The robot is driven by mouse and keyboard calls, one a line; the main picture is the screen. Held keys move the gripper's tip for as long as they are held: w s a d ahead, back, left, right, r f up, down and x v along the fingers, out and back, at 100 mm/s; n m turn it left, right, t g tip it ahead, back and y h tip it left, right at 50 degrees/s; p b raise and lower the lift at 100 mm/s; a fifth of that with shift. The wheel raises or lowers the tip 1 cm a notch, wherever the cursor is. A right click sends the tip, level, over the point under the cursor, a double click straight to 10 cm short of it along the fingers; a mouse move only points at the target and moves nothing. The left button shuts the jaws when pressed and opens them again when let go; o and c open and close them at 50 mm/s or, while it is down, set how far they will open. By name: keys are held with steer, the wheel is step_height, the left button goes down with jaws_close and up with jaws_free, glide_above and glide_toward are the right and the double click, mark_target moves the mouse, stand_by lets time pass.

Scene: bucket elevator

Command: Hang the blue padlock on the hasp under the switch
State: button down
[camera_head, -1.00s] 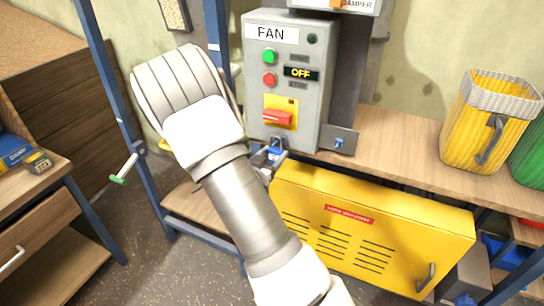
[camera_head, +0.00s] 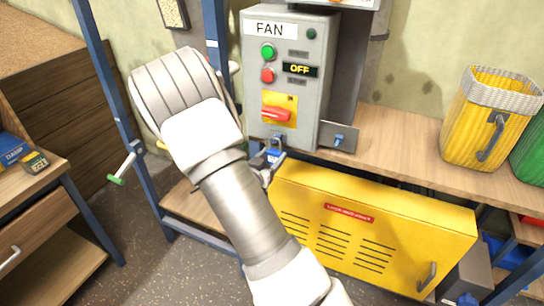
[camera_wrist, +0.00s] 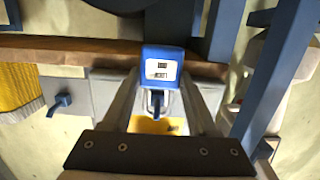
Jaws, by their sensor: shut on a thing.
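The blue padlock (camera_head: 274,155) is just below the grey FAN switch box (camera_head: 288,75), partly hidden by my arm. In the wrist view the padlock (camera_wrist: 162,68) has a white label, and its shackle shows between my fingers. My gripper (camera_wrist: 160,85) is shut on the padlock. The red switch handle (camera_head: 277,115) on its yellow plate is above it, and the display reads OFF. The hasp under the switch is hard to make out. I cannot tell whether the shackle touches or passes through it.
A yellow louvred cabinet (camera_head: 370,225) hangs below the wooden shelf (camera_head: 405,150). A yellow bin (camera_head: 480,125) stands on the shelf at right. A small bracket with a blue part (camera_head: 339,137) is beside the box. A blue frame post (camera_head: 110,90) with a crank is at left.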

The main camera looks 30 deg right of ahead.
stand_by(0.3)
steer(key=shift+c, duration=0.5)
jaws_free()
steer(key=shift+a, duration=0.1)
steer(key=f+v, duration=0.1)
steer(key=v, duration=0.8)
steer(key=shift+s+a+f, duration=0.35)
steer(key=shift+f, duration=0.15)
stand_by(0.4)
stand_by(0.3)
